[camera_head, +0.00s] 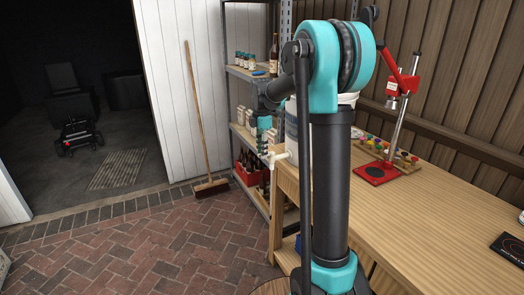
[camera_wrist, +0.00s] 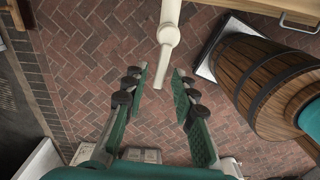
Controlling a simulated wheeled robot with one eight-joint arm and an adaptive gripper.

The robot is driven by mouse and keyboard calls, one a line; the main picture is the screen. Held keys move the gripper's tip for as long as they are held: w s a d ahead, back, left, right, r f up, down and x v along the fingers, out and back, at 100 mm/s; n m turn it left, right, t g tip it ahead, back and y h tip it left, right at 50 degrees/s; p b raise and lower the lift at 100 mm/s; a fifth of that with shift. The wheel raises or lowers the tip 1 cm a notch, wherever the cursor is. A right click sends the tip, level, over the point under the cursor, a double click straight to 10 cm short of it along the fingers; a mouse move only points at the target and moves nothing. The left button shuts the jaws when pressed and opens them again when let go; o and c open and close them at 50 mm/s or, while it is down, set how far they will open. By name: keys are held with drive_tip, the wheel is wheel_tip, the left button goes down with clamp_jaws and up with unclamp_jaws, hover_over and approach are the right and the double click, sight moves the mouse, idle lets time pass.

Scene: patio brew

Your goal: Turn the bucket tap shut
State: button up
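The white bucket (camera_head: 297,130) stands at the near-left end of the wooden workbench, partly hidden behind my arm. Its cream tap (camera_head: 280,155) sticks out to the left past the bench edge. In the wrist view the tap (camera_wrist: 168,34) comes down from the top edge, with a round body and a slim tapered part pointing down. My gripper (camera_wrist: 160,72) is open. Its two green-padded fingers stand either side of the slim part, with visible gaps and no clear contact. In the head view my gripper is small beside the tap and its fingers are hard to make out.
A wooden barrel (camera_wrist: 262,82) lies right of the tap in the wrist view. A metal shelf (camera_head: 240,100) with bottles and a red crate (camera_head: 250,172) stands behind. A red bottle capper (camera_head: 380,172) stands on the workbench (camera_head: 425,215). The brick floor (camera_head: 150,245) is open at left.

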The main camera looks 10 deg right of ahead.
clamp_jaws()
drive_tip(key=shift+w+m, duration=0.1)
drive_tip(key=shift+m, duration=0.2)
drive_tip(key=shift+w+d+m, duration=0.45)
drive_tip(key=shift+w+m, duration=0.35)
drive_tip(key=shift+m, duration=1.75)
drive_tip(key=shift+w+d+m, duration=0.45)
drive_tip(key=shift+w+m, duration=0.35)
drive_tip(key=shift+m, duration=1.8)
drive_tip(key=shift+w+d+m, duration=0.45)
drive_tip(key=shift+w+m, duration=0.35)
drive_tip(key=shift+m, duration=1.75)
drive_tip(key=shift+o, duration=1.2)
unclamp_jaws()
